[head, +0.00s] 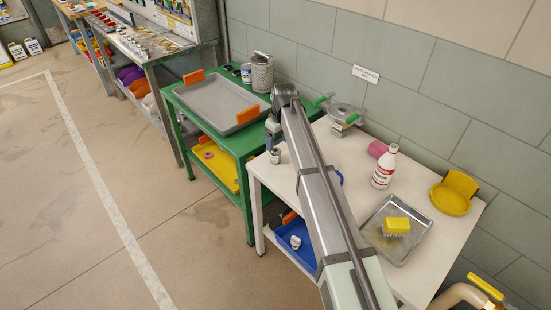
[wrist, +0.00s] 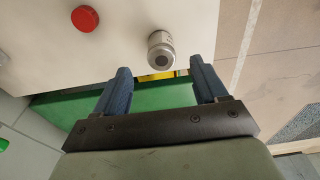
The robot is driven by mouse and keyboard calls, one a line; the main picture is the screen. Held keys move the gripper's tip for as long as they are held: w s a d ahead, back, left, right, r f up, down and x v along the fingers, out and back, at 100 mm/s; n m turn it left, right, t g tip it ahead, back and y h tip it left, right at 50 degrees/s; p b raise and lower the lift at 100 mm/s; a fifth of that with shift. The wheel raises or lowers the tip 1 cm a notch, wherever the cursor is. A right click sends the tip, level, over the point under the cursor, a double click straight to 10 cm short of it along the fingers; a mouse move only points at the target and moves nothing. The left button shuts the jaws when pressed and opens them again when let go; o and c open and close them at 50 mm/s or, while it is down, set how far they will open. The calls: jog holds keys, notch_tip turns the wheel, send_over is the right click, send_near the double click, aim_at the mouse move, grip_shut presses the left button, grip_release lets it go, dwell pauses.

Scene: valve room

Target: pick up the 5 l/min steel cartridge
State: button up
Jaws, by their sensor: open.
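A steel cartridge (wrist: 161,49), a short silvery cylinder with a dark round centre on its end, stands on the white table near its edge in the wrist view. It also shows in the head view (head: 275,156) at the white table's left corner. Its rating is not readable. My gripper (wrist: 158,68) is open and empty, with its two blue fingers apart. The cartridge appears just beyond the fingertips, between their lines and untouched. In the head view my gripper (head: 272,138) is small, just above the cartridge, and partly hidden by my arm.
A red disc (wrist: 85,19) lies on the white table near the cartridge. The green table (head: 222,137) with a grey tray (head: 217,122) adjoins on the left. A white bottle (head: 384,168), metal tray (head: 408,257) and yellow dish (head: 450,200) stand farther right.

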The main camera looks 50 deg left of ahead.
aim_at(276, 150)
jog(key=shift+s+a+f, duration=0.1)
jog(key=shift+a+f, duration=0.15)
jog(key=shift+f, duration=1.1)
jog(key=shift+w+a+f, duration=0.1)
jog(key=shift+a+f, duration=0.1)
jog(key=shift+f, duration=1.1)
jog(key=shift+s+a+f, duration=0.1)
jog(key=shift+a+f, duration=0.15)
jog(key=shift+f, duration=1.1)
jog(key=c, duration=1.3)
